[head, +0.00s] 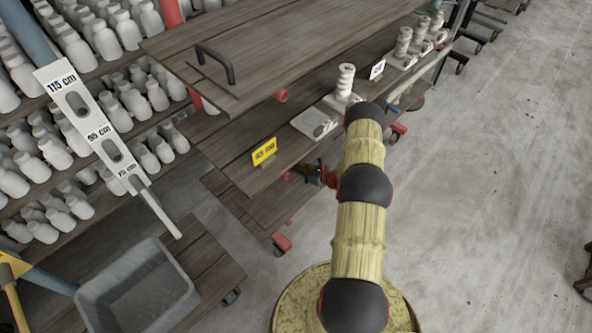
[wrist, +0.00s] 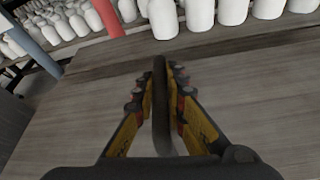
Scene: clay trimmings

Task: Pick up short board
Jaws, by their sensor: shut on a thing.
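The wooden rack (head: 235,165) carries a yellow sign (head: 264,151), a pale plate (head: 314,123) and a stack of white rings (head: 345,82) close to my arm. White bottles (head: 105,40) fill shelves at left. A grey bin (head: 135,290) stands lower left.

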